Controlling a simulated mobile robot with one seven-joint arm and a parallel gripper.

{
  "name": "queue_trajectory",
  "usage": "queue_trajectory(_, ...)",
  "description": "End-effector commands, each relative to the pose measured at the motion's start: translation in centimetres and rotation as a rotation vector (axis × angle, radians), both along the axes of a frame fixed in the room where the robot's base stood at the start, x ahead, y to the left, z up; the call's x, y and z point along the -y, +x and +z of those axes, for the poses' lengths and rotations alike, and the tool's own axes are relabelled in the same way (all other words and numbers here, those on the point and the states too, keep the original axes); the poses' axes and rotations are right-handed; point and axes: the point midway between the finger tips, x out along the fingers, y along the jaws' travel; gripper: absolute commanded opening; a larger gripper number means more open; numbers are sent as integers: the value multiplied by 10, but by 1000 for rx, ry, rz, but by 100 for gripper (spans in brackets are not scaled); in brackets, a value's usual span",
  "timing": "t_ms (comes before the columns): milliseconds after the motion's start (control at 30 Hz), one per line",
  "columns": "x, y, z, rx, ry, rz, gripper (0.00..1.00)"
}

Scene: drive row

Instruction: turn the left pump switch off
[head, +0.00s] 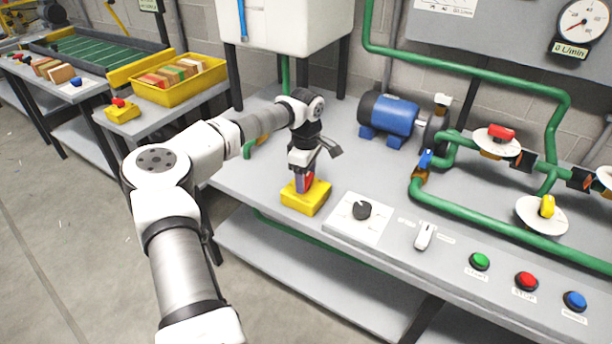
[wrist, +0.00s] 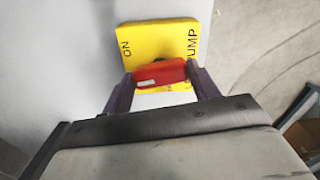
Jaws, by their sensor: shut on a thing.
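The pump switch is a yellow box (head: 306,203) with a red handle (head: 308,182), at the front left corner of the grey pump bench. In the wrist view the yellow box (wrist: 165,38) shows the words ON at left and PUMP at right; other lettering at the lower right is partly hidden. The red handle (wrist: 160,73) lies crosswise in that view. My gripper (head: 305,182) points down over the box, with its two purple fingers on either side of the handle, shut on it. The handle's underside and pivot are mostly hidden.
A black dial (head: 361,210), a white toggle (head: 424,236) and green, red and blue buttons (head: 526,281) line the bench front. Behind are a blue pump (head: 390,119) and green pipes. Another yellow box with a red top (head: 122,111) stands on the left table.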

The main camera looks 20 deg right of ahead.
Motion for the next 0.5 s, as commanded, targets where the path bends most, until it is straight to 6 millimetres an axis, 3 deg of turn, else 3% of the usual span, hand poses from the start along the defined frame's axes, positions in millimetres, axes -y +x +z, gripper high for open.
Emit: queue_trajectory(500,-1,1,0,1,1,480,37)
